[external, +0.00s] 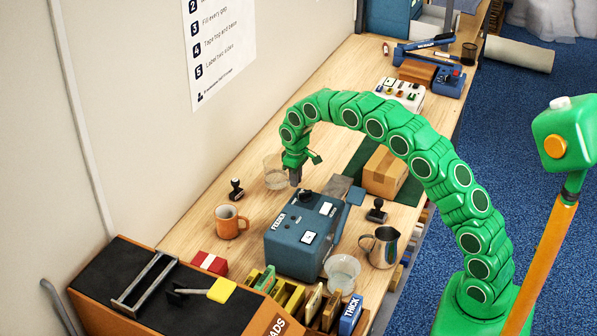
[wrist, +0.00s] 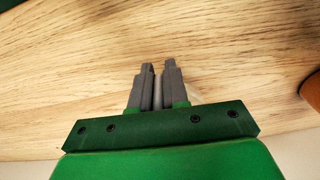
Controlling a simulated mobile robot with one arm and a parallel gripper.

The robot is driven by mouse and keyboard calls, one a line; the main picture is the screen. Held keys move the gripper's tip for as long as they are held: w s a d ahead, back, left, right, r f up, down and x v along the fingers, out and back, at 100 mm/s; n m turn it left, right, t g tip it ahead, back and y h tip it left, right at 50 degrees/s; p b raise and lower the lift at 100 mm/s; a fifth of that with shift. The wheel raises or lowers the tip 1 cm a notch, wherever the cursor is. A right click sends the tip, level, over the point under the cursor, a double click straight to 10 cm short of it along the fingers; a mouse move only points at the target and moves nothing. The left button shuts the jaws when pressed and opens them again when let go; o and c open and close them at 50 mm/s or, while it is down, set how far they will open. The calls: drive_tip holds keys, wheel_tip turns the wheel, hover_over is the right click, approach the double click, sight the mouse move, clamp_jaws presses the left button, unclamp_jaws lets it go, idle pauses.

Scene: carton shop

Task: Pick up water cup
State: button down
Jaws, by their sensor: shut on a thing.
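A clear cup (external: 274,174) is at my gripper (external: 295,180), on the wall side of the table, left of the fingers. My gripper points down and is shut on the cup's thin wall. In the wrist view the grey fingers of my gripper (wrist: 158,68) are nearly together, with a pale sliver between them. Most of the cup is hidden there behind the fingers and the green palm. I cannot tell whether its base touches the wood. A second clear cup (external: 342,272) stands at the near end of the table, right of the blue feeder box.
A blue feeder box (external: 290,243) stands just in front of my gripper. An orange mug (external: 228,222) and a stamp (external: 236,189) stand to the left. A carton (external: 384,172), another stamp (external: 377,211) and a metal pitcher (external: 381,247) are to the right. Bare wood lies behind the cup.

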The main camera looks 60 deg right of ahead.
drive_tip(key=shift+r, duration=0.45)
drive_tip(key=shift+s+a+r, duration=0.6)
drive_tip(key=shift+s+r, duration=1.05)
drive_tip(key=shift+s, duration=0.55)
drive_tip(key=shift+s+a+r, duration=0.65)
drive_tip(key=shift+s+r, duration=1)
drive_tip(key=shift+s, duration=0.6)
drive_tip(key=shift+s+a+r, duration=0.6)
drive_tip(key=shift+s+r, duration=1.05)
drive_tip(key=shift+s, duration=0.55)
